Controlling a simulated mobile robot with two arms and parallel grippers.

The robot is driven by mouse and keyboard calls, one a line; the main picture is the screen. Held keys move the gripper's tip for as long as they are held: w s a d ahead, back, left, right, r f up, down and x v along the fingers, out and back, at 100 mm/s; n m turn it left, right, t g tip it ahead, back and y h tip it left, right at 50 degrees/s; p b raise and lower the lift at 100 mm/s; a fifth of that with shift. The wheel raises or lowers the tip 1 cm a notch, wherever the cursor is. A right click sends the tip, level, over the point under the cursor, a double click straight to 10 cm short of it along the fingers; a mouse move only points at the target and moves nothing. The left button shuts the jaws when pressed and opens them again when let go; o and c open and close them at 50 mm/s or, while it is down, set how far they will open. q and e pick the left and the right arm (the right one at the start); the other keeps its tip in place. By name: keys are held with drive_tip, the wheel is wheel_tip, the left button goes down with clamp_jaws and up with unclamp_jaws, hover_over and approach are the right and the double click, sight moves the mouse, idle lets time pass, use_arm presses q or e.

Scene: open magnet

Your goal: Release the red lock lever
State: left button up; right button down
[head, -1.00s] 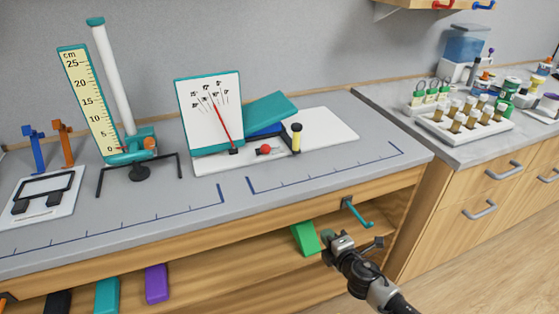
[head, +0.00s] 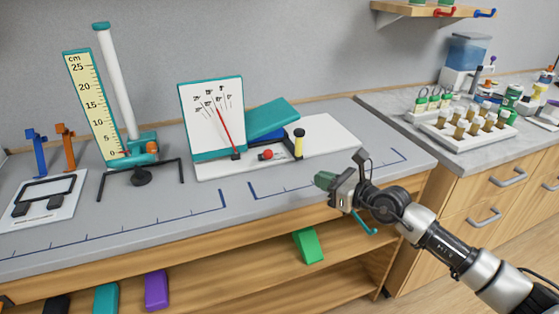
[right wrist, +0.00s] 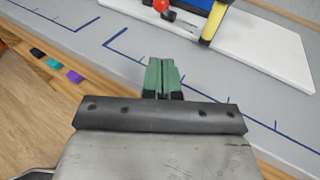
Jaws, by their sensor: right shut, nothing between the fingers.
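A red round knob (head: 267,155) sits on the white base (head: 335,137) of the tilted-board apparatus. It looks like the end of the red lock lever; its lever part is too small to make out. In the right wrist view the red knob (right wrist: 161,5) is at the top edge, partly cut off, beside a black part. My right gripper (head: 324,180) is over the front part of the table, in front of and to the right of the knob, apart from it. Its green fingers (right wrist: 162,64) are shut and empty. My left gripper is not in view.
A yellow post with a black cap (head: 299,143) stands just right of the knob. A white panel with a red needle (head: 211,115) and a teal ramp (head: 268,118) stand behind. A teal hook (head: 364,224) is below the table edge.

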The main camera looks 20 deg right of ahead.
approach(267, 155)
drive_tip(key=w, duration=0.1)
drive_tip(key=w+a+f, duration=0.1)
drive_tip(key=w, duration=0.1)
drive_tip(key=w+f, duration=0.1)
drive_tip(key=w, duration=0.1)
drive_tip(key=shift+a+f, duration=0.15)
drive_tip(key=shift+a, duration=0.2)
drive_tip(key=shift+w+a, duration=0.35)
drive_tip(key=shift+w, duration=0.3)
